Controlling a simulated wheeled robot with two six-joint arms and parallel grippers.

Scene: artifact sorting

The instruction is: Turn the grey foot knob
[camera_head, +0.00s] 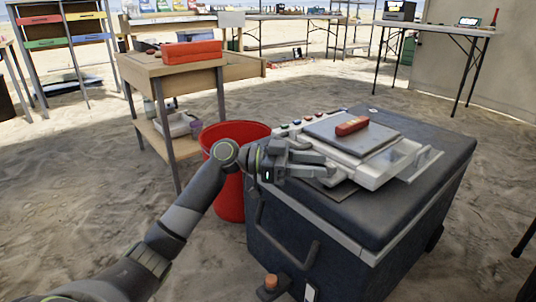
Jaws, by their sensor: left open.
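A pale grey device (378,179) with a flat grey plate (325,133) sits on the dark lid of a cooler-like box (430,190). A small red block (352,126) lies on the plate. My left gripper (328,166) comes in from the left, over the box's near left edge. Its fingers point right and are open, at the device's near left corner. I see nothing between the fingers. I cannot make out a grey foot knob; the gripper covers part of that corner. I cannot tell whether the fingers touch the device. My right gripper is not in view.
A red bucket (230,205) stands just left of the box, behind my left arm. A wooden side table (155,68) with a red case (192,51) is behind it. The box has a front handle (290,258). Open sand lies to the left.

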